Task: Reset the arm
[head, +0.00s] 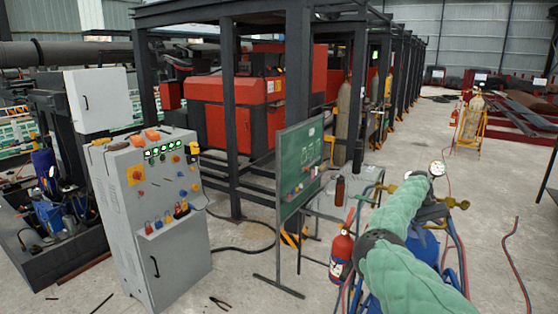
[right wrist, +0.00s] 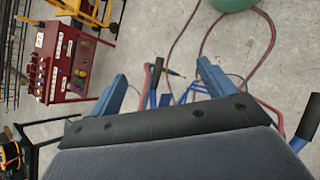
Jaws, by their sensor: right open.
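My right arm (head: 408,285), in a green padded sleeve with a dark joint, comes in from the lower right in the head view and reaches forward over a gas cylinder cart. Its gripper is not clear there, hidden behind the arm or among the cart's parts. In the right wrist view my right gripper (right wrist: 160,88) has its two blue fingers wide apart. Nothing is held between them; concrete floor, hoses and blue cart tubing show beyond. My left arm and left gripper are not in view.
A red fire extinguisher (head: 341,255) stands left of the arm. A green board (head: 300,165) and a grey control cabinet (head: 155,215) stand further left. A red hose (head: 515,265) lies on open floor at right. A red panel box (right wrist: 68,65) shows in the wrist view.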

